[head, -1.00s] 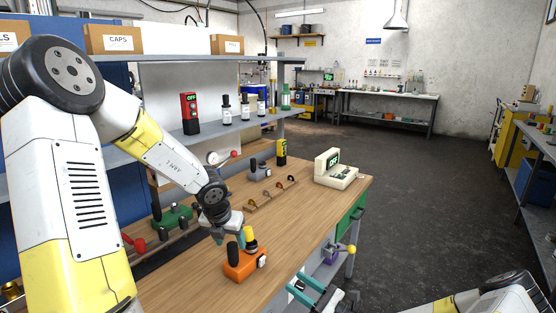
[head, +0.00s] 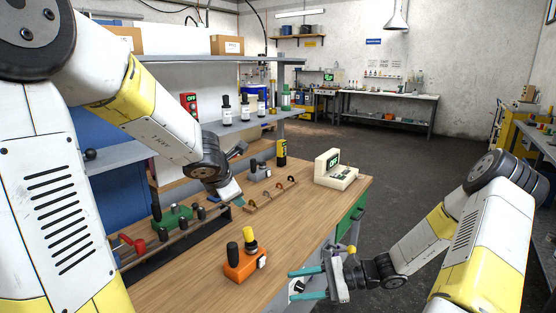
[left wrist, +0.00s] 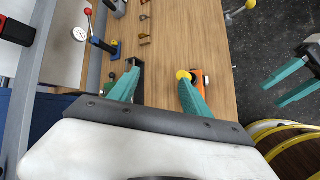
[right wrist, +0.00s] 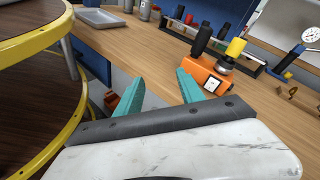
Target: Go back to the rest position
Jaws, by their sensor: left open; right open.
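My right gripper (head: 292,285) is open and empty at the front edge of the workbench; its teal fingers show apart in the right wrist view (right wrist: 160,78). My left gripper (head: 234,190) is above the bench, towards the back shelf, its fingers mostly hidden in the head view. In the left wrist view its teal fingers (left wrist: 158,92) are apart with nothing between them. The orange device (head: 243,266) with a black and a yellow knob stands on the bench between the grippers, touched by neither.
The wooden workbench (head: 200,285) also holds a rack of small rings (head: 270,195), a white device with a display (head: 335,170) and a green device (head: 172,218). A shelf with bottles (head: 227,112) runs behind. A round yellow-rimmed table (right wrist: 62,105) shows in the right wrist view.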

